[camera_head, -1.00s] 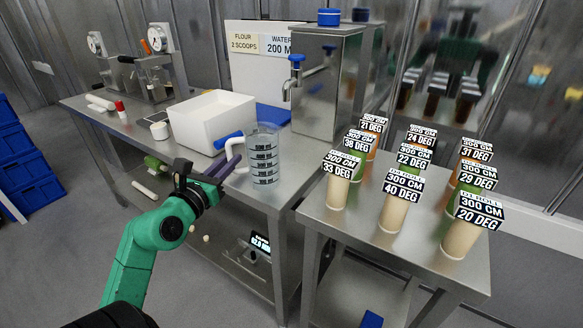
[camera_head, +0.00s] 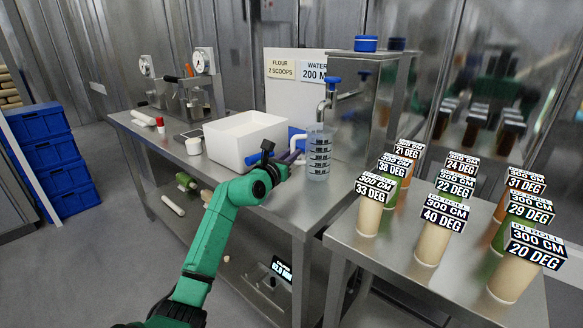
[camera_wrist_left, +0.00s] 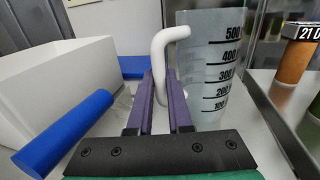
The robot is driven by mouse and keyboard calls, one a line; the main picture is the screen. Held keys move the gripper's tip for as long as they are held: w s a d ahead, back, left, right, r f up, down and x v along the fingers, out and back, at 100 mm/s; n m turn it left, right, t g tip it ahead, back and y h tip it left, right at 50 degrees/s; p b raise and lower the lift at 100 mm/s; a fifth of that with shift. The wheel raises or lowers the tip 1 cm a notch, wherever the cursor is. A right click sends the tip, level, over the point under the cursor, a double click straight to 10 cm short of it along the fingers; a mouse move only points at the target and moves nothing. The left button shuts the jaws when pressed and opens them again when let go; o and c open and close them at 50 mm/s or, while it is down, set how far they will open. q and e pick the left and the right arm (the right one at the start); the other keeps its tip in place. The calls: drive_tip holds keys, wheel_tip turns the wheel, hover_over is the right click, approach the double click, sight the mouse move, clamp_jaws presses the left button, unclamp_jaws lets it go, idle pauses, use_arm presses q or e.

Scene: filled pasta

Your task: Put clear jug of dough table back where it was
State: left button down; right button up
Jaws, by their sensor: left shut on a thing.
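The clear jug (camera_head: 319,158) has black volume marks and stands upright on the left steel table (camera_head: 262,208), near its right end and close to the dispenser tap. Whether its base touches the table is hard to tell. The jug also shows in the left wrist view (camera_wrist_left: 208,62), with its white handle (camera_wrist_left: 158,45) towards me. My left gripper (camera_head: 293,158) is at the jug's left side. Its purple fingers (camera_wrist_left: 163,95) are shut on the handle. My right gripper is out of view.
A white bin (camera_head: 245,140) with a blue-handled tool (camera_head: 262,156) sits left of the jug. The steel dispenser (camera_head: 360,105) with a blue tap stands behind it. The right steel table (camera_head: 395,260) holds several labelled cups, with a gap between the tables.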

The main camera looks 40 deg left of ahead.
use_arm(q)
drive_tip(key=shift+f, duration=0.9)
drive_tip(key=shift+r, duration=0.25)
drive_tip(key=shift+f, duration=0.2)
drive_tip(key=c, duration=0.8)
unclamp_jaws()
drive_tip(key=shift+c, duration=0.2)
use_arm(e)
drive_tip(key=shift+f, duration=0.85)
use_arm(q)
drive_tip(key=shift+r, duration=0.2)
drive_tip(key=v, duration=1.2)
drive_tip(key=shift+s+f+b, duration=0.1)
drive_tip(key=shift+b, duration=0.25)
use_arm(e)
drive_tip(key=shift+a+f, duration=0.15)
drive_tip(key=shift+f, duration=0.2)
